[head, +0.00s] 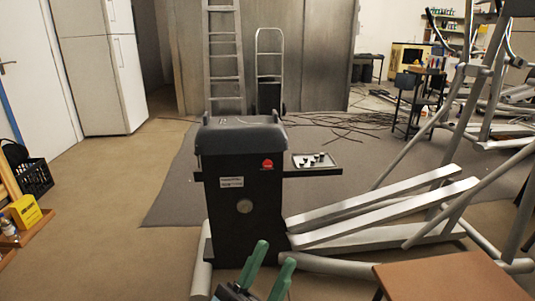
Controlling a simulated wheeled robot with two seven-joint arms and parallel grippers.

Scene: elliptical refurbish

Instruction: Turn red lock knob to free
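The red lock knob (267,164) is on the upper right of the front face of the black elliptical housing (226,205), in the head view. It is small, and its exact turn position is too small to tell. My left gripper (275,254) is at the bottom centre, low and nearer to me than the housing. Its two green fingers are apart with nothing seen between them. It is well below the knob and not touching it. My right gripper is not in view.
A small tray (315,161) with several small parts sits on a ledge right of the knob. Grey elliptical rails (380,210) stretch right. A brown table top (450,277) is at lower right. A yellow box (25,212) stands at left. Floor left of the housing is clear.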

